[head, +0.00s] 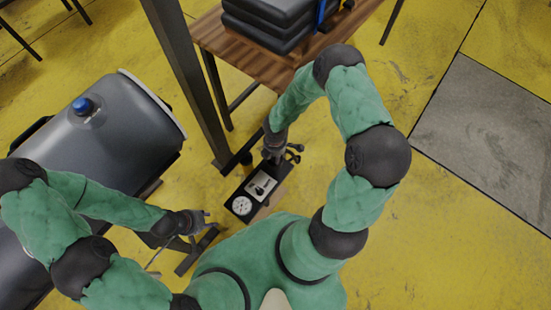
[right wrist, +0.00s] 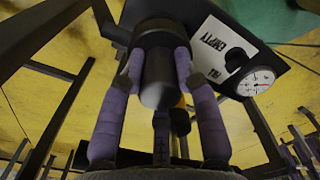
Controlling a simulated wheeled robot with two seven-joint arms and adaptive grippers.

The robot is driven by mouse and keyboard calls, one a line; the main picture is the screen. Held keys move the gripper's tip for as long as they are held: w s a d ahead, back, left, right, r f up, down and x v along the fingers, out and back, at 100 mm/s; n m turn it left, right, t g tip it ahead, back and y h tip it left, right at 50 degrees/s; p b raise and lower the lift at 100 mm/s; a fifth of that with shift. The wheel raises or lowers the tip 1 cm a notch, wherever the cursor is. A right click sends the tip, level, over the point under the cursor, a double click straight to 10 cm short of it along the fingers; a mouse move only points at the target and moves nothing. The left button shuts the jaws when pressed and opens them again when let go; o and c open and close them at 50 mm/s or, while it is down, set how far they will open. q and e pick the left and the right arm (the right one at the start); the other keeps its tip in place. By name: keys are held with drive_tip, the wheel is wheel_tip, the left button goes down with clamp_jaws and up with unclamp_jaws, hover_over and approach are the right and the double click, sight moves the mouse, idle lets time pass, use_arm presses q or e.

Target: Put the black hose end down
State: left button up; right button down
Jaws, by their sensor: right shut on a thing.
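The black hose end (right wrist: 158,80) is a dark cylinder between the purple-grey fingers of my right gripper (right wrist: 155,85) in the right wrist view. The fingers are shut on it. In the head view my right gripper (head: 273,153) is low, at the far end of a black control panel (head: 243,190). There the hose end is too small and covered to make out clearly. My left gripper (head: 198,222) is to the left of the panel, apart from it; its finger opening is unclear.
A large grey tank (head: 105,130) with a blue cap (head: 82,106) stands left. A wooden table (head: 240,45) bears a black folded stack (head: 270,22).

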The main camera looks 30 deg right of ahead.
drive_tip(key=f, duration=0.1)
drive_tip(key=f+b, duration=0.1)
drive_tip(key=f, duration=0.1)
drive_tip(key=shift+w+d+f+b, duration=0.15)
drive_tip(key=shift+d+f+b, duration=0.15)
drive_tip(key=shift+f, duration=0.1)
drive_tip(key=shift+a+r, duration=0.1)
drive_tip(key=shift+f, duration=0.2)
drive_tip(key=c, duration=0.9)
unclamp_jaws()
drive_tip(key=shift+r, duration=0.15)
